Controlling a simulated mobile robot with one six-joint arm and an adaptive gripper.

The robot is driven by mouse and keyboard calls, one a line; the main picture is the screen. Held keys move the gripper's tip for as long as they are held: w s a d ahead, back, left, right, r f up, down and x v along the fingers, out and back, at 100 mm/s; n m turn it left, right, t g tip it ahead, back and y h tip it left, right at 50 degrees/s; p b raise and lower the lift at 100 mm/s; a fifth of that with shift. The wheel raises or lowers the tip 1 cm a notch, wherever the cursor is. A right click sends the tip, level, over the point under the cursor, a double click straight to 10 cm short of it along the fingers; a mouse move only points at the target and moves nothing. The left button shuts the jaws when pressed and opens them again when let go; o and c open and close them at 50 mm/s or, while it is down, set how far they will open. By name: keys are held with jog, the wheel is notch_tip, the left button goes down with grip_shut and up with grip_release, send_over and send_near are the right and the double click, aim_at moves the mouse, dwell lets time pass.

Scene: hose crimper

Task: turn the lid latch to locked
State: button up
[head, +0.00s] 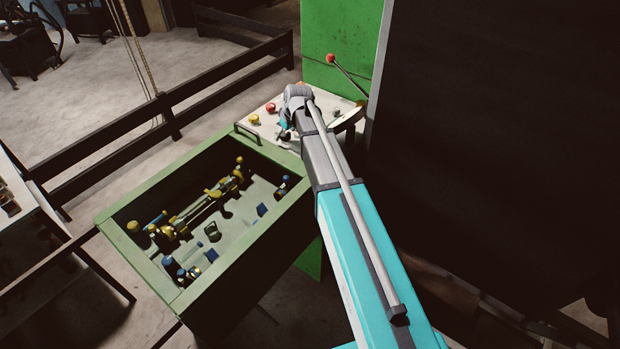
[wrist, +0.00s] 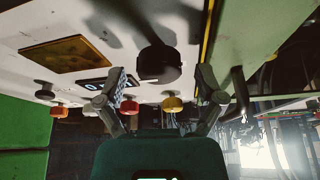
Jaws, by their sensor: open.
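A round black knob (wrist: 158,66) stands out from the white control panel in the wrist view. It may be the lid latch, but I cannot make out any lock marking or its turn position. My gripper (wrist: 162,82) is open, with one finger on each side of the view and the knob between and beyond the fingertips. I cannot tell whether either finger touches it. In the head view my gripper (head: 284,132) is over the white panel (head: 262,127), and my arm hides part of the panel.
A green bin (head: 120,238) of fittings stands beside the panel. A red-tipped lever (head: 331,59) rises behind.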

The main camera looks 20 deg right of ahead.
jog(key=n, duration=0.2)
jog(key=n+g+y, duration=0.1)
jog(key=n, duration=0.2)
jog(key=shift+w+y, duration=0.15)
jog(key=shift+y, duration=0.15)
jog(key=n+g, duration=0.1)
jog(key=n, duration=0.1)
jog(key=n+g+y, duration=0.1)
jog(key=n, duration=0.2)
jog(key=shift+d+r+n+p, duration=0.15)
jog(key=shift+r+n+p, duration=0.15)
jog(key=shift+r+p, duration=0.15)
jog(key=w+p+v, duration=0.1)
jog(key=p+v, duration=1.1)
jog(key=v, duration=0.1)
jog(key=s+a+f+m+h+b, duration=0.2)
jog(key=s+m, duration=0.6)
jog(key=s, duration=0.6)
jog(key=s+a+f+m+h+b, duration=0.2)
jog(key=s+m, duration=0.6)
jog(key=s, duration=0.7)
jog(key=shift+s+a+f+g+h, duration=0.2)
jog(key=shift+a+f+g+h, duration=0.15)
jog(key=shift+a+f, duration=0.35)
jog(key=shift+r, duration=0.1)
dwell(1.2)
